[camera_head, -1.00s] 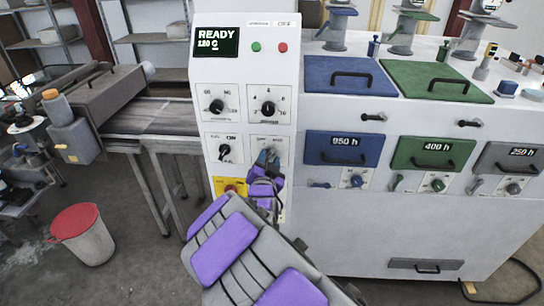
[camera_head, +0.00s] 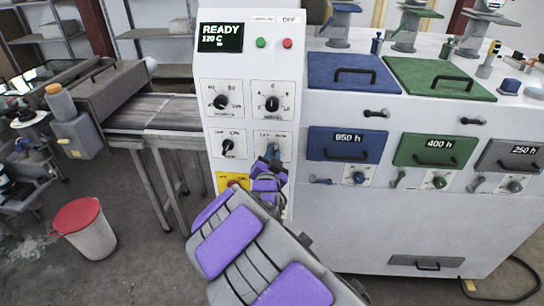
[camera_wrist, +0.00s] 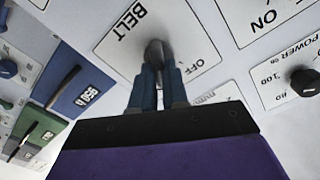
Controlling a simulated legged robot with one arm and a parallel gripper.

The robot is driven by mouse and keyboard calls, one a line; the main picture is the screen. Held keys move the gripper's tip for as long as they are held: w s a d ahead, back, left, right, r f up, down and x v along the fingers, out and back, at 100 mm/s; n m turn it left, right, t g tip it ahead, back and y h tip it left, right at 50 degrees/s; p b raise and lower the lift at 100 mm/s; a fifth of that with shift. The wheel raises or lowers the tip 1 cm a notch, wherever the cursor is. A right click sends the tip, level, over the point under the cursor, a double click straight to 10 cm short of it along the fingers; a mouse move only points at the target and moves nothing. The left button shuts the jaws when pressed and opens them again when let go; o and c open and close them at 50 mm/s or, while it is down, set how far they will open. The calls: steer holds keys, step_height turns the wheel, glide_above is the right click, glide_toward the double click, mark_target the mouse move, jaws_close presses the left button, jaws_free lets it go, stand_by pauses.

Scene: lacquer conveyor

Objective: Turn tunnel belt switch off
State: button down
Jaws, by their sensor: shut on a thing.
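The belt switch (camera_wrist: 154,49) is a dark knob on a white plate marked BELT and OFF (camera_wrist: 175,22). Its plate sits at the lower right of the four dial plates on the white control panel (camera_head: 242,112). My gripper (camera_wrist: 157,72) has its two blue-grey fingers closed around the knob in the wrist view. In the head view my gripper (camera_head: 271,153) covers most of this switch, so the knob's pointing direction cannot be told there. The panel display (camera_head: 221,37) reads READY and 120 C.
Other dials (camera_head: 272,104) sit close above and left of the gripper. A yellow plate with a red button (camera_head: 233,183) is just below left. The belt and tunnel (camera_head: 150,112) stand left, a red-lidded bin (camera_head: 85,228) on the floor. Blue and green hatches (camera_head: 347,146) are right.

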steer(key=shift+f+n, duration=0.2)
steer(key=shift+n, duration=0.1)
steer(key=shift+a+n+p, duration=0.2)
steer(key=shift+n+p, duration=1.6)
steer(key=shift+n, duration=1.05)
steer(key=shift+a+n+p, duration=0.15)
steer(key=shift+n+p, duration=1.65)
steer(key=shift+n, duration=1.05)
steer(key=c, duration=1.1)
jaws_free()
steer(key=shift+w+a, duration=0.1)
steer(key=shift+a, duration=0.05)
steer(key=shift+c, duration=0.2)
